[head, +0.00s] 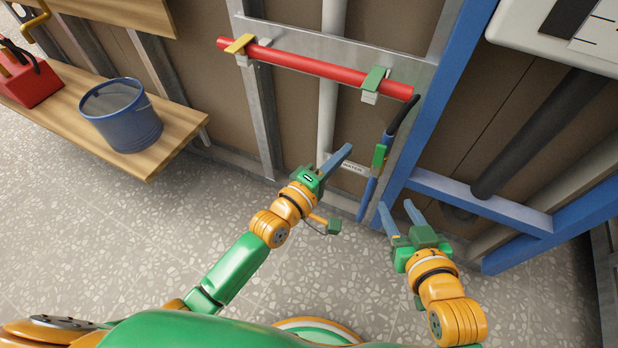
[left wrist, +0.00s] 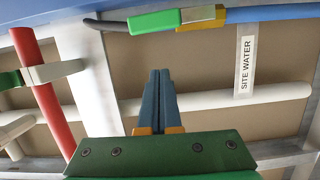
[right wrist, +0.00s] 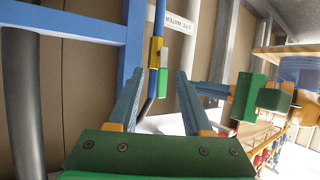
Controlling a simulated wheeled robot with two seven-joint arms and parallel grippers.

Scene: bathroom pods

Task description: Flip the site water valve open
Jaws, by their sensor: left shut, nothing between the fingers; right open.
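A SITE WATER label (left wrist: 245,64) hangs at a white pipe (left wrist: 200,102); it also shows in the head view (head: 353,167). Beside it, a green and yellow fitting (head: 379,157) sits between a black hose and a blue pipe. The fitting's green part (left wrist: 155,20) lies along the line in the left wrist view; it also shows in the right wrist view (right wrist: 163,82). I cannot tell its open or closed position. My left gripper (head: 346,150) is shut and empty, left of the fitting and apart from it. My right gripper (head: 397,207) is open and empty, below and right of it.
A red pipe (head: 310,66) with yellow and green clamp-like parts crosses the frame above. A blue post (head: 440,105) stands close right of the fitting. A bench (head: 175,132) with a blue bucket (head: 128,124) is at left. The floor (head: 150,235) is clear.

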